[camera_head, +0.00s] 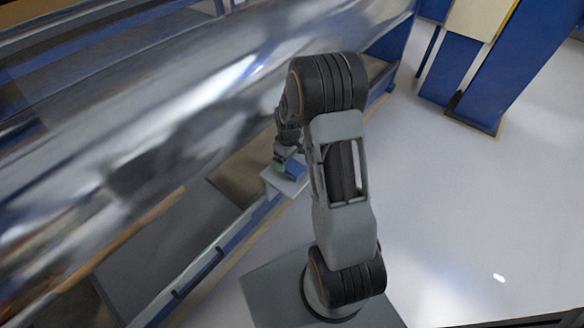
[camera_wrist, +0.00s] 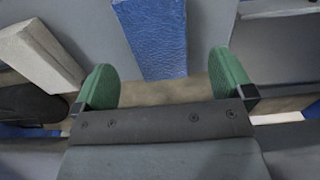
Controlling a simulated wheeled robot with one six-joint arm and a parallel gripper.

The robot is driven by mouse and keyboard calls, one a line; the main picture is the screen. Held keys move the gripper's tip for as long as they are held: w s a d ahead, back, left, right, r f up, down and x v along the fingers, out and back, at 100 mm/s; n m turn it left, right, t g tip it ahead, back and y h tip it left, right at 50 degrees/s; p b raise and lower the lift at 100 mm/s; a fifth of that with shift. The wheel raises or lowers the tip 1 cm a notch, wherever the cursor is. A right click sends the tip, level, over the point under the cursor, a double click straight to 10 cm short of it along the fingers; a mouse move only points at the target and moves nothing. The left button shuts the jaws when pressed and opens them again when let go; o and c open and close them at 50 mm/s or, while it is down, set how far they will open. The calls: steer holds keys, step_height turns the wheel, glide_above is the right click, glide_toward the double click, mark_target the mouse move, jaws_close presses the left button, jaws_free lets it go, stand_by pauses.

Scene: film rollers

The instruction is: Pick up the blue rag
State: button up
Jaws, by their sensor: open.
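The blue rag (camera_wrist: 152,40) shows in the wrist view as a textured blue strip running from the top edge to between my green fingers. My gripper (camera_wrist: 163,66) is open, with one finger on each side of the rag's near end and a gap to both. In the head view, a small blue patch, likely the rag (camera_head: 292,169), lies on a small pale ledge (camera_head: 284,185) beside the machine. My gripper (camera_head: 281,161) is right at it there, partly hidden by my arm. I cannot tell how high the fingers are above the rag.
A large shiny film roller (camera_head: 150,120) fills the left side of the head view, close to my arm. A pale block (camera_wrist: 38,52) lies left of my fingers in the wrist view. The white floor (camera_head: 460,210) on the right is clear, with blue machine legs (camera_head: 485,80) farther back.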

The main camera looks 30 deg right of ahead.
mark_target(290, 163)
step_height(290, 163, down, 4)
steer(key=shift+d+f+b, duration=0.1)
steer(key=shift+f+b, duration=0.05)
steer(key=shift+b, duration=0.45)
steer(key=shift+c, duration=0.3)
steer(key=c, duration=0.9)
steer(key=shift+c, duration=0.2)
